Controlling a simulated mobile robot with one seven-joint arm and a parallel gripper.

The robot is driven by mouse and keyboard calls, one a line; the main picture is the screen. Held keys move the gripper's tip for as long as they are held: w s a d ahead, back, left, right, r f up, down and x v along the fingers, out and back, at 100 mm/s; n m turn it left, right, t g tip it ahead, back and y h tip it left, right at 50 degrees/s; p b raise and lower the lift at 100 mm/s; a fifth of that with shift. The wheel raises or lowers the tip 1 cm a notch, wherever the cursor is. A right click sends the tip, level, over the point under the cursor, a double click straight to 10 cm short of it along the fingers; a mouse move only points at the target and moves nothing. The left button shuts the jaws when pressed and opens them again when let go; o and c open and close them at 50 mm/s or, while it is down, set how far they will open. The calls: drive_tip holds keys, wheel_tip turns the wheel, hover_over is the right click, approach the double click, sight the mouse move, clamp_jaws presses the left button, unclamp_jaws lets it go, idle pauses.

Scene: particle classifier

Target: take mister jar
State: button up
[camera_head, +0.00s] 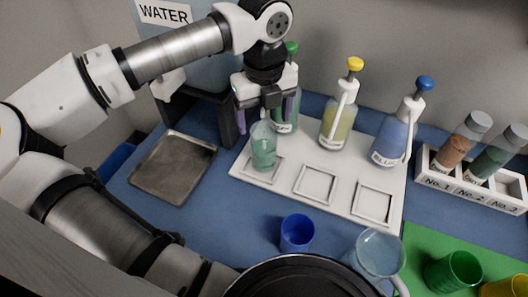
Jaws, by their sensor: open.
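A clear jar with green contents (263,150) stands at the front-left square of the white rack (340,196). My gripper (264,116) is open, directly above or around the top of this jar; I cannot tell whether the fingers touch it. Behind the jar is a green-capped bottle (292,48), partly hidden by my gripper. A yellow-capped bottle (339,123) and a blue-capped bottle (390,138) stand upright in the rack's back row. The two other front squares are empty.
A metal tray (173,168) lies left of the rack. A blue cup (297,232), a clear pitcher (379,254) and a green cup (453,272) stand in front. A tube rack (470,187) is at right, and a WATER tank (165,14) behind.

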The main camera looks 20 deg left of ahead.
sight(264, 126)
wheel_tip(264, 126, down, 3)
drive_tip(key=shift+b, duration=0.4)
drive_tip(key=shift+r, duration=0.1)
drive_tip(key=shift+c, duration=0.3)
drive_tip(key=c, duration=1.6)
drive_tip(key=shift+w, duration=0.1)
drive_tip(key=shift+r, duration=0.15)
